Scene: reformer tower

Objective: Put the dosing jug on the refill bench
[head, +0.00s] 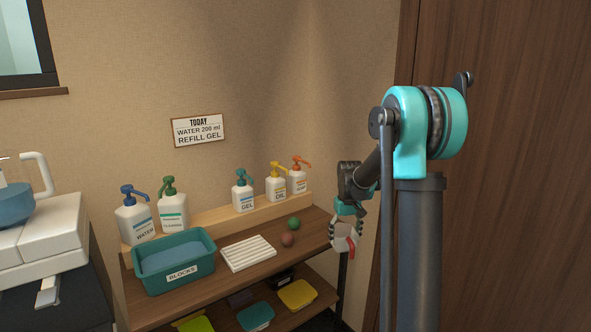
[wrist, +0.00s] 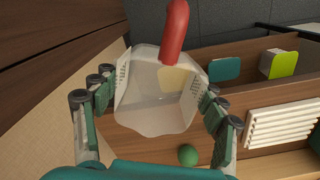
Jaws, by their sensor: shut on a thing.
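The dosing jug (wrist: 155,105) is a pale translucent jug with a red handle (wrist: 175,32). My gripper (wrist: 160,90) is shut on it, with a finger on either side of its body. In the head view, my gripper (head: 347,222) holds the small jug (head: 341,243) in the air at the right end of a wooden bench (head: 318,229), which I take for the refill bench. I cannot tell whether the jug is over the top or just off its edge. The jug's far side is hidden.
Several pump bottles line the back, including gel (head: 243,194). A lower shelf holds lidded boxes (head: 297,294). The bench's right end looks clear.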

